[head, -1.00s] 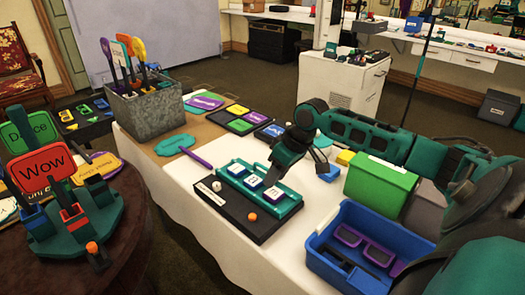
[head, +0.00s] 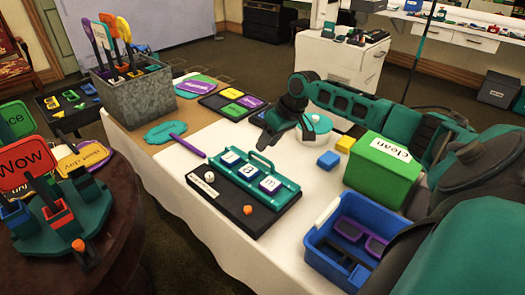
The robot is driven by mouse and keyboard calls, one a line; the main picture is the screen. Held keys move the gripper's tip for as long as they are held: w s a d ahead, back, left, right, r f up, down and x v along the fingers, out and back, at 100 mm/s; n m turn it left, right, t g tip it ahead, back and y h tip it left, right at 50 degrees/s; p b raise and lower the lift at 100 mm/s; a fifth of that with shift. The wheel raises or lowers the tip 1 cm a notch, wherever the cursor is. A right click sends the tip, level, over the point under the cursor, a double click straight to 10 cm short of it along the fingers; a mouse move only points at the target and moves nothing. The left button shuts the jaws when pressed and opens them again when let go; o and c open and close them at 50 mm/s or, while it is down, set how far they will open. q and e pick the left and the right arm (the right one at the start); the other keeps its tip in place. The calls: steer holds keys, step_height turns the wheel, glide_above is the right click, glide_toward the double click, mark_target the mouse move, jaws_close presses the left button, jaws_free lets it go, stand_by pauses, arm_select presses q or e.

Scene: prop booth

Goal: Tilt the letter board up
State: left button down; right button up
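The letter board (head: 283,189) is a teal board with a raised handle bar at its far edge. It carries three white-faced letter tiles set in a slanting row. It lies low on a black base (head: 232,210) on the white-covered table, and looks close to flat. My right gripper (head: 286,138) is just beyond the far right side of the board, apart from it. Its fingers are spread with nothing seen between them. My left gripper is not in view.
Blue (head: 328,160) and yellow (head: 345,144) blocks, a green "clean" box (head: 375,180) and a blue bin (head: 318,243) stand to the right. A purple-handled teal paddle (head: 165,132) lies left.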

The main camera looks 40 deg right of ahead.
steer(key=shift+x, duration=2.05)
steer(key=shift+c, duration=0.3)
jaws_close()
